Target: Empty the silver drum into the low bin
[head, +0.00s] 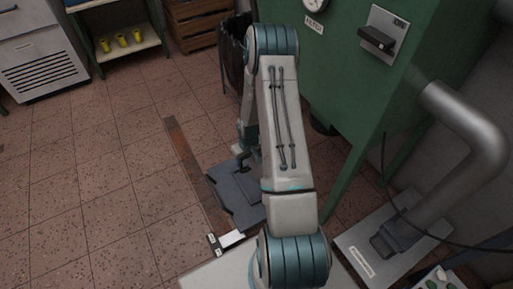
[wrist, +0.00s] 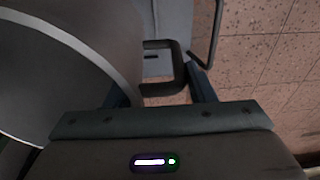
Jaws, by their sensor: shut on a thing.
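The silver drum (wrist: 60,90) fills the left of the wrist view as a large grey curved body with a paler rim line. A dark U-shaped handle (wrist: 179,68) stands out from its side. My gripper (wrist: 163,88) is shut on this handle, one finger on each side. In the head view my gripper (head: 243,158) shows small beside my arm, and I cannot make out the drum there, as my arm covers that area. I cannot identify the low bin for sure; a blue-grey low shape (head: 228,188) lies on the floor below my gripper.
A green machine (head: 345,85) with a gauge stands at the right, beside a silver duct (head: 470,125). A dark lined bin (head: 233,60) stands behind my arm. A rusty floor strip (head: 188,160) runs along the left. The tiled floor (head: 110,180) there is clear.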

